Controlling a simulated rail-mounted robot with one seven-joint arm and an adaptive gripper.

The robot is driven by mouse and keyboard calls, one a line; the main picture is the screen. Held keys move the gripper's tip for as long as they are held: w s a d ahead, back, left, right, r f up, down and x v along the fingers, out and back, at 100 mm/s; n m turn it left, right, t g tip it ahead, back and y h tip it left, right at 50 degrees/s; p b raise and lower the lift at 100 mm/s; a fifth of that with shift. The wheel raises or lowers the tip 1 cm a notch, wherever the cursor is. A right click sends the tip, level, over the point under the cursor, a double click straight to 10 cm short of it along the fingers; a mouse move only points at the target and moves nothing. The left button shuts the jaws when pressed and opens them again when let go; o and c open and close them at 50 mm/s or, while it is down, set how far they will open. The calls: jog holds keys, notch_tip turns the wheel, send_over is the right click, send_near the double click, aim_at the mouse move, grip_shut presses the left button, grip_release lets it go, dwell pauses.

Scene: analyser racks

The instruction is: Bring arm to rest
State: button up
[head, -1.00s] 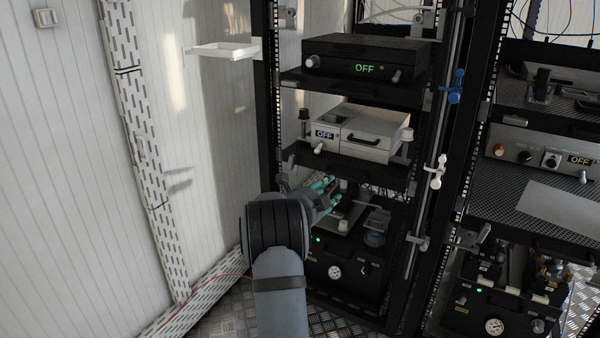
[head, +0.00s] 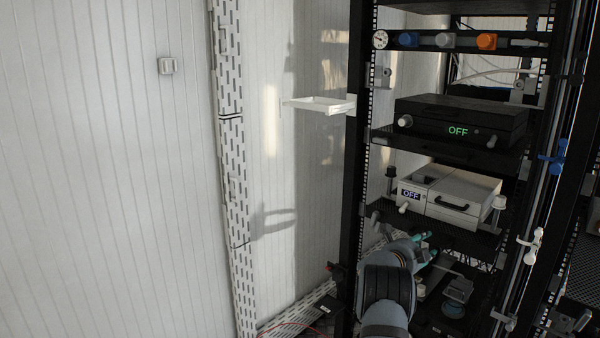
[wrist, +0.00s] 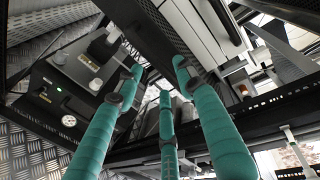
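My arm reaches into the lower part of the black rack (head: 352,150) in the head view, below the shelf with the white box. My gripper (head: 424,244) has teal fingers, partly hidden behind my own wrist there. In the wrist view my gripper (wrist: 158,80) shows three teal fingers spread apart with nothing between them. It is open and empty. The fingers point towards the rack's gear. I cannot tell how close they are to touching it.
Above my gripper stand a white box (head: 462,204) and a black box (head: 485,116), both reading OFF. A small white tray (head: 328,108) juts from the rack's left side. Blue and white valves (head: 552,157) line the right post. The left wall side is free.

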jog(key=shift+s+a+f, duration=0.1)
jog(key=shift+s, duration=0.15)
